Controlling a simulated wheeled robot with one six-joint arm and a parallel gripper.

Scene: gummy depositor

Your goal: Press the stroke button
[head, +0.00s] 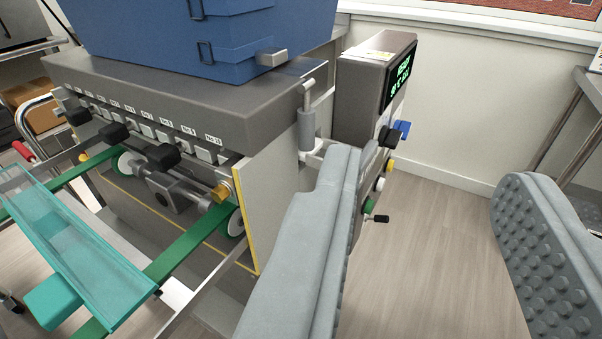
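A grey control box (358,85) with a lit green-text display (398,76) stands at the right end of the depositor machine (190,105). No readable label shows which is the stroke button. My gripper (425,180) is wide open and empty. Its left finger overlaps part of the panel and hides some of it; its right finger is over the floor.
A blue hopper (215,35) sits on the machine. Green rails (190,245) and a teal tray (75,240) extend at the left front. A metal table (590,85) stands at the right. Floor between the fingers is clear, with a wall behind.

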